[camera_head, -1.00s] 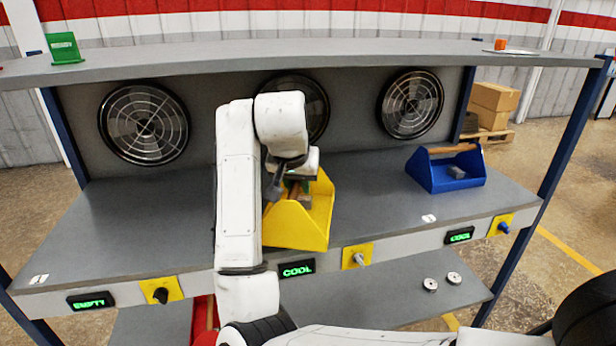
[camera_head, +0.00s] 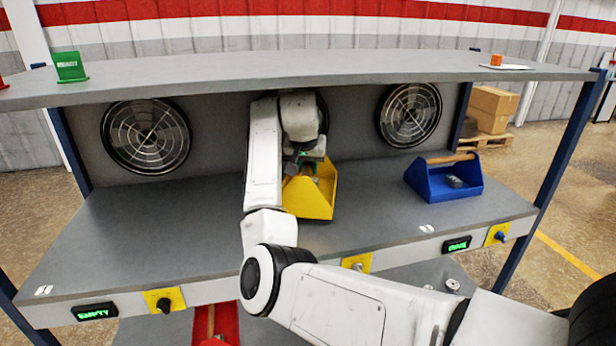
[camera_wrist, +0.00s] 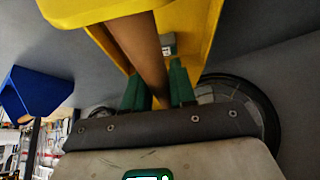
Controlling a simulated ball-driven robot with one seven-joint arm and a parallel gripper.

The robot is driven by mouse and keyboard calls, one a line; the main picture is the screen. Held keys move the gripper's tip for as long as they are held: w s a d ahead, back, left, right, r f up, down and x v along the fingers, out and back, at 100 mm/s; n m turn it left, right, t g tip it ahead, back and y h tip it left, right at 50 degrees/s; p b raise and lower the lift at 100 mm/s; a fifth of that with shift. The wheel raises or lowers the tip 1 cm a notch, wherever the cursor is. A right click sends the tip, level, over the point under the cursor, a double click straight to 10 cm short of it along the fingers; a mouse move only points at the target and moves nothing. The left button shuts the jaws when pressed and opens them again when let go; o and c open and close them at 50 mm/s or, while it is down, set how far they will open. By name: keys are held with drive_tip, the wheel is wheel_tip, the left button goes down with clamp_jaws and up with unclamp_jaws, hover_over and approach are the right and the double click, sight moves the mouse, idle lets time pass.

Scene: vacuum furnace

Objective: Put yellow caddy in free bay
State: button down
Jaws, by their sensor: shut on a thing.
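The yellow caddy (camera_head: 314,199) is at the middle bay of the grey shelf (camera_head: 190,225), in front of the middle fan. I cannot tell whether its base touches the shelf. My gripper (camera_head: 306,160) is above it, partly hidden by the arm. In the wrist view, my gripper's green fingers (camera_wrist: 158,88) are shut on the caddy's brown handle (camera_wrist: 138,50), and a small grey piece (camera_wrist: 169,46) lies inside. The left bay is bare, and its display (camera_head: 95,312) reads EMPTY. The right bay holds a blue caddy (camera_head: 440,180), and its display (camera_head: 456,245) reads COOL.
An upper shelf (camera_head: 200,80) overhangs the bays and carries a green sign (camera_head: 70,67) and an orange item (camera_head: 496,60). Knobs on yellow plates (camera_head: 165,300) line the front edge. A red object (camera_head: 215,325) is below. The left bay offers wide free room.

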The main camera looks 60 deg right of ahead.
sight(298, 192)
drive_tip(key=shift+f+p, duration=0.3)
drive_tip(key=shift+f, duration=1.3)
drive_tip(key=c, duration=0.9)
unclamp_jaws()
drive_tip(key=shift+f, duration=0.2)
drive_tip(key=shift+r, duration=0.1)
drive_tip(key=v, duration=0.5)
drive_tip(key=shift+b, duration=0.4)
drive_tip(key=s+a, duration=0.1)
drive_tip(key=a, duration=0.2)
drive_tip(key=s+a+b, duration=0.1)
drive_tip(key=a, duration=0.3)
drive_tip(key=s+a, duration=0.2)
drive_tip(key=a, duration=0.2)
drive_tip(key=shift+a+b, duration=0.25)
drive_tip(key=shift+b, duration=0.15)
drive_tip(key=shift+w, duration=0.1)
